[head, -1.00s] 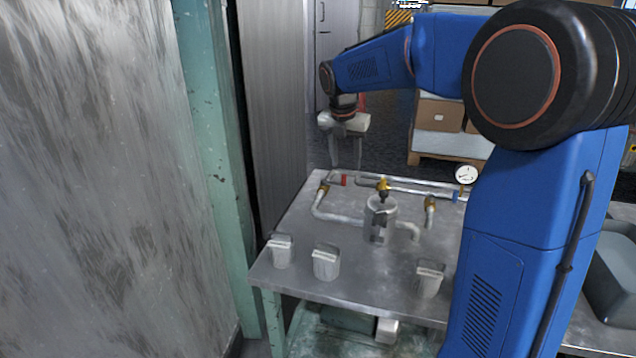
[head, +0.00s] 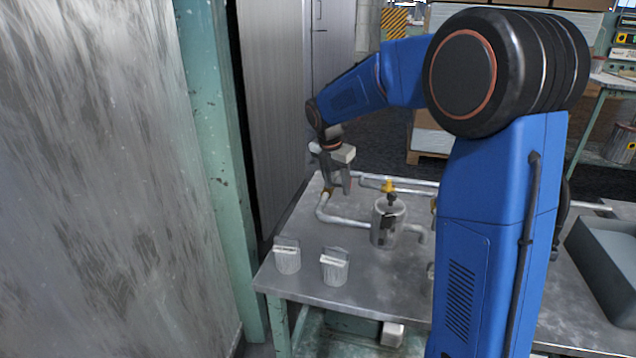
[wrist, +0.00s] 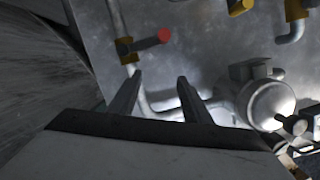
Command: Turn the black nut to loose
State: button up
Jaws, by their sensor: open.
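My gripper (head: 338,188) hangs over the back left of the metal table, fingers pointing down. In the wrist view its two fingers (wrist: 160,82) are apart, with nothing between them but bare pipe and tabletop beyond. A grey canister (head: 387,232) stands right of the gripper, and shows at the right in the wrist view (wrist: 268,102). A small black fitting (head: 391,199) sits at the canister's top, under a yellow part; I cannot tell for sure that it is the black nut. The gripper is apart from it.
Silver pipes (head: 342,219) run along the table (head: 300,229). A red-ended valve (wrist: 163,36) with a brass collar lies ahead of the fingers. Two grey capped blocks (head: 287,259) (head: 335,268) stand at the front left. A grey bin (head: 606,262) is at the right.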

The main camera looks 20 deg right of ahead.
jog(key=shift+w+a+m+g+h, duration=0.2)
jog(key=shift+a+m+g, duration=0.15)
jog(key=shift+a+m, duration=1)
jog(key=shift+w+a+m+g+h, duration=0.1)
jog(key=shift+w+a+m+g, duration=0.2)
jog(key=shift+a+m, duration=1)
jog(key=shift+s+d+m, duration=0.1)
jog(key=shift+d+m, duration=0.35)
jog(key=shift+d, duration=0.05)
